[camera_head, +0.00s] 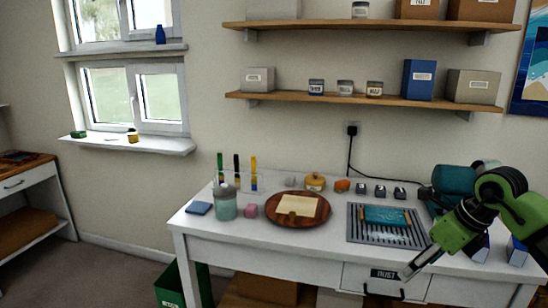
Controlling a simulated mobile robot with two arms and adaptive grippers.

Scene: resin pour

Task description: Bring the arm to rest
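My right arm comes in from the right side in green and black. Its gripper (408,271) points down and left in front of the table's front edge, near the drawer. The fingertips look close together, but their spacing is unclear from this angle. I see nothing held between them. My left gripper is not in view.
A teal machine (455,181) stands behind my arm. A green bin (170,286) is lower left.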

